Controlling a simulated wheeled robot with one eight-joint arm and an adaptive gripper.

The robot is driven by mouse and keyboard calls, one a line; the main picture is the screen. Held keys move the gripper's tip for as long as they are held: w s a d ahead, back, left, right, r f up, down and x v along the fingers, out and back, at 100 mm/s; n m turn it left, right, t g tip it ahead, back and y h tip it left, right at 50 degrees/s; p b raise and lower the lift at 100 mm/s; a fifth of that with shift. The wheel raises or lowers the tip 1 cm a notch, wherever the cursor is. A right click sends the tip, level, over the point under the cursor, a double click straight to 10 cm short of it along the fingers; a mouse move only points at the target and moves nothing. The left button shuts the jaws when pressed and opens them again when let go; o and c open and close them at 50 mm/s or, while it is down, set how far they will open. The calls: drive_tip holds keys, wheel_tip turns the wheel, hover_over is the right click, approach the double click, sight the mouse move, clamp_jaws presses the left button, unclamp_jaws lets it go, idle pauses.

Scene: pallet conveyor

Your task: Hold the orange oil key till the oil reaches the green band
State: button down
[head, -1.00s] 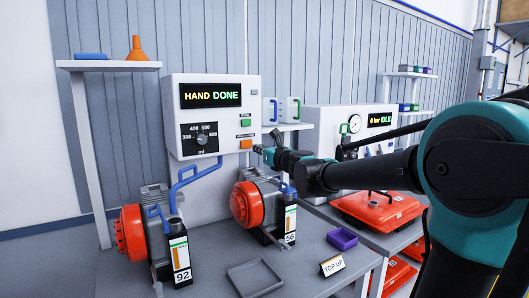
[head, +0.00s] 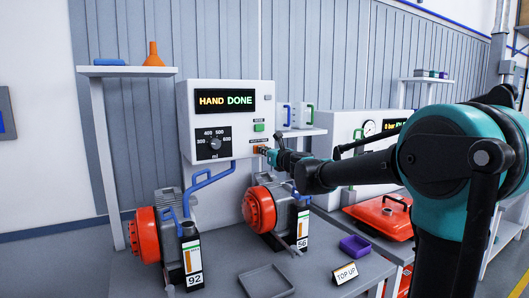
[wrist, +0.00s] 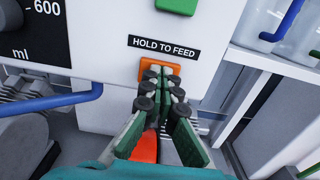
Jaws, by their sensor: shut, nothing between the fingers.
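The orange oil key (head: 257,149) is on the white dispenser's front. In the wrist view the orange key (wrist: 174,69) sits under a "HOLD TO FEED" label. My gripper (head: 266,151) is shut and empty, its fingertips (wrist: 160,74) overlapping the key's lower part; I cannot tell whether they press it. The dispenser display (head: 226,100) reads "HAND DONE". A blue spout (head: 207,179) leads down to the left orange-and-grey pump (head: 143,241), whose gauge (head: 192,257) is marked 92. The other pump (head: 259,209) has a gauge (head: 302,226) marked 56. The green band is too small to make out.
A green button (head: 258,127) is above the key, and a dial (head: 213,142) is to its left. A grey tray (head: 266,281), a purple bin (head: 355,246) and a "TOP UP" sign (head: 345,273) are on the bench. A second machine (head: 340,130) stands at the right.

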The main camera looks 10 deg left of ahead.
drive_tip(key=shift+w+a, duration=0.25)
drive_tip(key=shift+w, duration=0.15)
idle(0.5)
